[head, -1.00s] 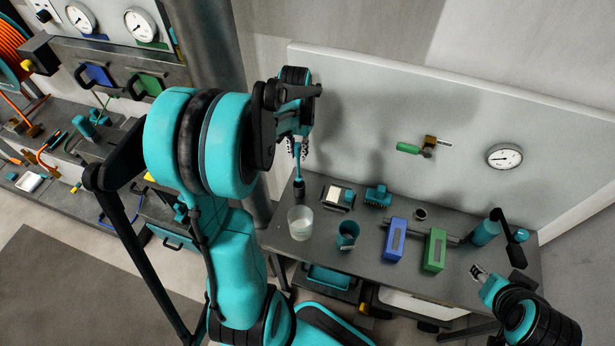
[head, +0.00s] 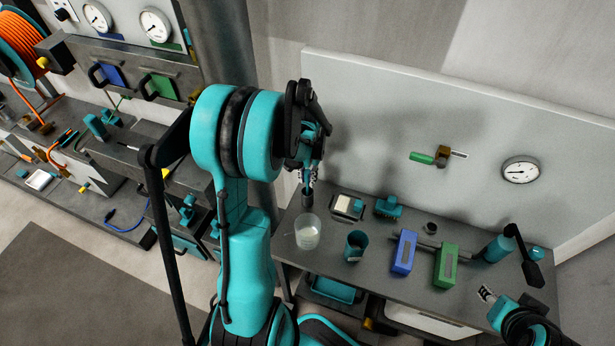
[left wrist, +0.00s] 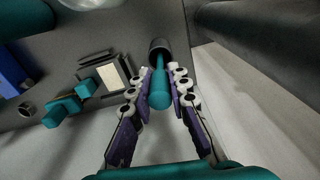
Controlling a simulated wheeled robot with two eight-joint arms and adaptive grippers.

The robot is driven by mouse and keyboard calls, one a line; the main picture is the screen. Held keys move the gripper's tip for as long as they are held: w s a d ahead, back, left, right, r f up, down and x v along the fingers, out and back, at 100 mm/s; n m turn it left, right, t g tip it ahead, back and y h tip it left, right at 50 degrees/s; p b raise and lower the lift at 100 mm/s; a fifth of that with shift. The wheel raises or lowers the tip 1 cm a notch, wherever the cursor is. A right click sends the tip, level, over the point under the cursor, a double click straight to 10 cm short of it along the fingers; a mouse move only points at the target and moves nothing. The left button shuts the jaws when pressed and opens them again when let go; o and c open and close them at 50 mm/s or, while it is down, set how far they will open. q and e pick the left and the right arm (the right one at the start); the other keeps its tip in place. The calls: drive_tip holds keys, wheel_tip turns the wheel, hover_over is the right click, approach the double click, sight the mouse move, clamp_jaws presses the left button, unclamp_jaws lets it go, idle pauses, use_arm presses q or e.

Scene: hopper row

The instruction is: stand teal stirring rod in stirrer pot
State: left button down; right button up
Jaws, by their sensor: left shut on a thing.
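The teal stirring rod (left wrist: 159,92) is between the fingertips of my left gripper (left wrist: 158,100), which is shut on its thick upper end. Its thin stem runs down to a dark grey cylinder (left wrist: 158,46), whose rim seems to surround it. In the head view this cylinder (head: 307,198) is at the bench's back left, just below my left gripper (head: 310,174). It may be the stirrer pot; I cannot tell. A teal cup (head: 356,246) stands farther right. My right gripper (head: 487,294) is near the bench's front right; its opening is unclear.
A clear beaker (head: 308,233) stands close in front of the dark cylinder. A scale (head: 347,208), a teal block (head: 389,206), a small dark cup (head: 431,228), and blue (head: 404,252) and green (head: 446,265) blocks stand to the right. The backboard (head: 390,105) rises behind.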

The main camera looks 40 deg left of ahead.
use_arm(q)
drive_tip(key=c, duration=1.4)
unclamp_jaws()
drive_tip(key=shift+f, duration=0.1)
drive_tip(key=shift+c, duration=0.2)
drive_tip(key=shift+r+p, duration=0.3)
drive_tip(key=shift+p, duration=0.05)
wheel_tip(320, 180, up, 12)
drive_tip(key=p, duration=0.2)
drive_tip(key=shift+f+p, duration=0.25)
drive_tip(key=shift+p, duration=0.1)
drive_tip(key=s+d+r+m+t, duration=0.1)
drive_tip(key=s+d+r+t, duration=0.1)
drive_tip(key=d, duration=0.4)
drive_tip(key=s+d+r+t, duration=0.2)
drive_tip(key=s+d, duration=0.2)
drive_tip(key=d, duration=0.3)
drive_tip(key=s+d+r+m+t, duration=0.1)
drive_tip(key=s+d+r+t, duration=0.1)
drive_tip(key=d, duration=0.4)
drive_tip(key=shift+s+d+r+m+t, duration=0.3)
drive_tip(key=shift+s+t, duration=0.2)
drive_tip(key=shift+t, duration=0.1)
drive_tip(key=shift+f, duration=0.15)
